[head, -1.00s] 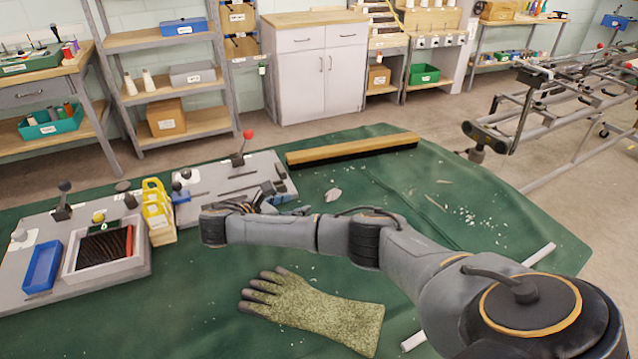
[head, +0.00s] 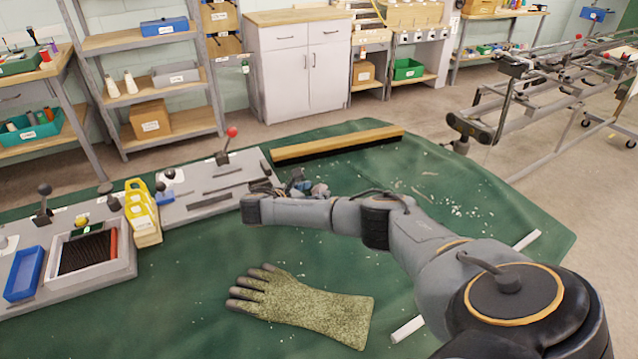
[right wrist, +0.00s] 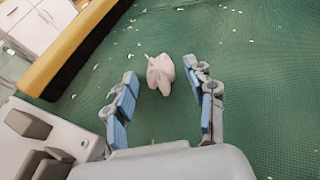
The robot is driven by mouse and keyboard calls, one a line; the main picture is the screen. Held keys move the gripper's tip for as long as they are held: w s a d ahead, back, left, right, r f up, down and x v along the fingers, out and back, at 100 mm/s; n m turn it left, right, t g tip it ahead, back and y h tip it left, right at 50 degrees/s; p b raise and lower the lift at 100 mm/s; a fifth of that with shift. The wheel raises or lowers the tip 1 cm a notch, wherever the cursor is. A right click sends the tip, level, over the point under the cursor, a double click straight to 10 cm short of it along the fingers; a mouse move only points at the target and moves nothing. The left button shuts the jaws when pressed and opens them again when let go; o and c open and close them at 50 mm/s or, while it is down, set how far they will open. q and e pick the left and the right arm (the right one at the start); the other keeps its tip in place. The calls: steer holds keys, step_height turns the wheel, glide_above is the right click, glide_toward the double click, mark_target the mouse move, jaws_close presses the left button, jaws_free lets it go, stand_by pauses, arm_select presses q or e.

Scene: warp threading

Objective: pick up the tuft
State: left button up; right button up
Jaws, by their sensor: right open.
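The tuft (right wrist: 160,73) is a small pale pinkish-white clump on the green mat (right wrist: 255,85). In the right wrist view it lies between and slightly beyond the tips of my right gripper (right wrist: 162,84). The two blue-padded fingers are spread, with a gap on both sides of the tuft. In the head view my right gripper (head: 302,187) is low over the mat, right of the grey lever board, and mostly hides the tuft. My left gripper is not in view.
A long wooden brush (head: 337,144) lies behind the gripper. The grey lever board (head: 215,188) is close on its left. A speckled glove (head: 305,305) lies in front, and a yellow rack (head: 142,212) stands further left.

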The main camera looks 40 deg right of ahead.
steer(key=shift+c, duration=0.4)
steer(key=c, duration=0.7)
steer(key=shift+r, duration=0.1)
steer(key=shift+c, duration=0.2)
